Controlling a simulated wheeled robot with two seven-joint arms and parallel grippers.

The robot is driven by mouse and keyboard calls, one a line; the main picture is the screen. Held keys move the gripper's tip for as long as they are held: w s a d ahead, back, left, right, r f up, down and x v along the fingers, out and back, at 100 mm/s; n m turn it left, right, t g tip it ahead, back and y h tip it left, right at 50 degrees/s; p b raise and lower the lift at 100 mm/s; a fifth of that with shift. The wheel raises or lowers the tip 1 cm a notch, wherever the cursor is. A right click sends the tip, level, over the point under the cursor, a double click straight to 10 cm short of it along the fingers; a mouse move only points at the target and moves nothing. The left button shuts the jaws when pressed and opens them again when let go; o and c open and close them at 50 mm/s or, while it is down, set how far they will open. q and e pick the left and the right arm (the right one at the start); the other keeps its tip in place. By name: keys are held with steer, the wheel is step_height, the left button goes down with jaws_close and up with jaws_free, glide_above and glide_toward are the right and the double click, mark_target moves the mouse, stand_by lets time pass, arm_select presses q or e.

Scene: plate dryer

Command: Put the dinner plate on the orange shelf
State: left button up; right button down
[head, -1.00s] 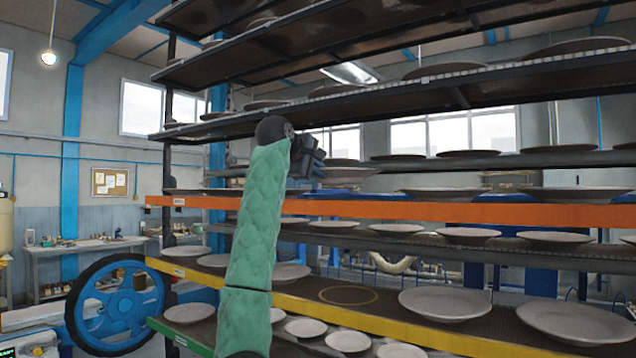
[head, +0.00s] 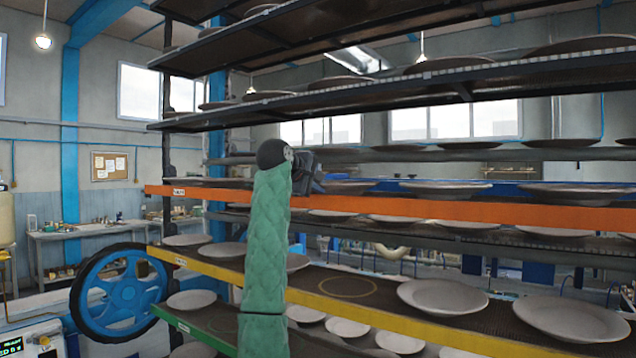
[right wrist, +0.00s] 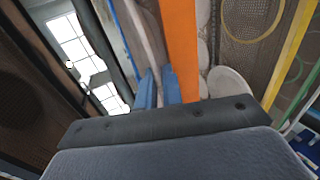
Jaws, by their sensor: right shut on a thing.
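My right gripper (head: 318,180) is at the orange shelf (head: 420,208), just above its front edge. Its fingers are mostly hidden by the wrist. It is shut on a pale dinner plate (head: 347,187), which shows to the right of the fingers, roughly level and low behind the orange edge. I cannot tell whether the plate touches the shelf. My left gripper is not in view.
Other plates (head: 445,187) stand on the orange shelf further right. Dark shelves with plates are above. The yellow shelf (head: 400,325) below has plates (head: 443,296) and an empty yellow ring mark (head: 347,287). A blue wheel (head: 120,292) stands at the left.

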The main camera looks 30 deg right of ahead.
steer(key=shift+s+a+r, duration=0.1)
steer(key=shift+r, duration=0.05)
steer(key=shift+f, duration=0.2)
steer(key=c, duration=1.5)
jaws_free()
steer(key=shift+c, duration=0.2)
steer(key=shift+r, duration=0.1)
